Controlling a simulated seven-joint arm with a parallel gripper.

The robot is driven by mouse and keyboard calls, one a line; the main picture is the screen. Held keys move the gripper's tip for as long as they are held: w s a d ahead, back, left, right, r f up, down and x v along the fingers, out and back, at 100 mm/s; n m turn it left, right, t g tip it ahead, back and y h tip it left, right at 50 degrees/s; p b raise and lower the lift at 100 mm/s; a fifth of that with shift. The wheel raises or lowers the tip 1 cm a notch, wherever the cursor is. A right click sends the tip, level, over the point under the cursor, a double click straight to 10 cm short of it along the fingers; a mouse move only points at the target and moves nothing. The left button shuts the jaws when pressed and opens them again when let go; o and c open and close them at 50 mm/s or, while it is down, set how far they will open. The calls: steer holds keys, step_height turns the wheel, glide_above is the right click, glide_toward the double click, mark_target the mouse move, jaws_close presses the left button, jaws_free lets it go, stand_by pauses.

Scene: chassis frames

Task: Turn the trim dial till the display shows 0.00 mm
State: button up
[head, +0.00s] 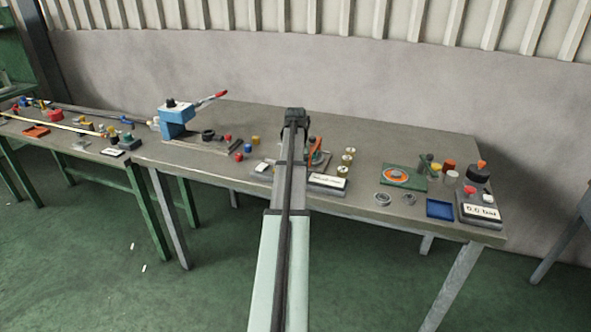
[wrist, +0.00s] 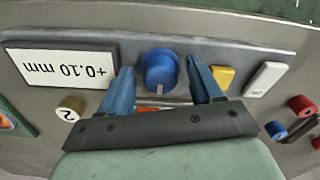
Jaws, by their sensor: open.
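The trim dial (wrist: 157,66) is a blue round knob with a pale pointer mark on the panel in the wrist view. The display (wrist: 61,66) beside it appears upside down and reads +0.10 mm. My gripper (wrist: 161,75) is open, with one blue finger on each side of the dial. I cannot tell whether the fingers touch it. In the head view my arm and gripper (head: 294,118) hide the dial; the display (head: 328,182) shows to the right of my arm, too small to read.
A yellow button (wrist: 223,77) and a white key (wrist: 264,79) sit on the same panel. A brass cylinder marked 2 (wrist: 70,108) stands close to the display. Red and blue pieces lie at the right of the wrist view. A blue lever press (head: 176,120) stands to the left.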

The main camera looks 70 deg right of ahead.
steer(key=c, duration=1.1)
steer(key=shift+o, duration=0.2)
steer(key=shift+n, duration=0.3)
steer(key=n, duration=0.3)
steer(key=shift+s+d+n, duration=0.1)
steer(key=shift+n, duration=1.9)
steer(key=o, duration=1.1)
steer(key=shift+c, duration=0.2)
